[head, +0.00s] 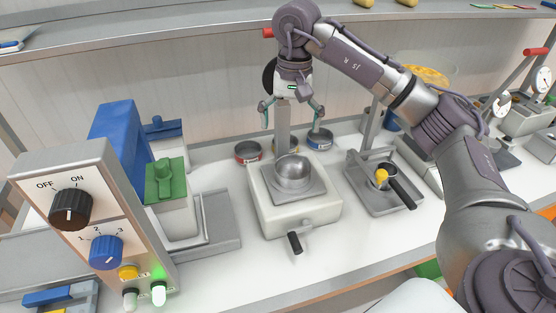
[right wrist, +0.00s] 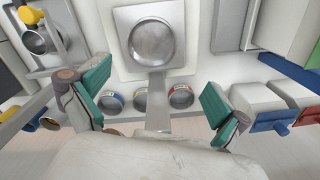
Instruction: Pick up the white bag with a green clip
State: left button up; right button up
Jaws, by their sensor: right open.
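The white bag (head: 178,222) with a green clip (head: 170,185) on top stands left of centre in the head view, behind the control box. Part of a green shape, possibly this clip, shows at the top right of the right wrist view (right wrist: 288,28). My right gripper (head: 292,112) is open and empty, high behind the silver bowl device and to the right of the bag, apart from it. Its teal fingers are spread in the right wrist view (right wrist: 158,98). My left gripper is not in view.
A control box (head: 85,215) with knobs stands front left. A white device (head: 300,212) with a silver bowl is at centre. Another bag has a blue clip (head: 163,130). A shelf (head: 200,28) runs above.

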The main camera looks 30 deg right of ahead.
jog(key=d, duration=0.1)
jog(key=p, duration=0.1)
send_over(292, 174)
jog(key=s, duration=0.1)
notch_tip(292, 174, down, 7)
jog(key=shift+r, duration=0.15)
jog(key=shift+w+f, duration=0.1)
jog(key=shift+f, duration=0.25)
notch_tip(292, 174, down, 2)
jog(key=shift+w+f+p, duration=0.15)
jog(key=shift+f+p, duration=0.05)
jog(key=shift+p, duration=0.9)
notch_tip(292, 174, down, 2)
jog(key=shift+w+f, duration=0.1)
jog(key=shift+f, duration=0.1)
jog(key=shift+f+p, duration=0.25)
jog(key=shift+p, duration=0.05)
jog(key=c, duration=0.9)
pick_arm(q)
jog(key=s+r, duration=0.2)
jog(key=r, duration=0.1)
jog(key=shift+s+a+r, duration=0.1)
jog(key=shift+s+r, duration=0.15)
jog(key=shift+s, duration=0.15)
pick_arm(e)
jog(key=shift+c, duration=0.4)
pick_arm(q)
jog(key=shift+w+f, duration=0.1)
pick_arm(e)
jog(key=shift+r, duration=0.15)
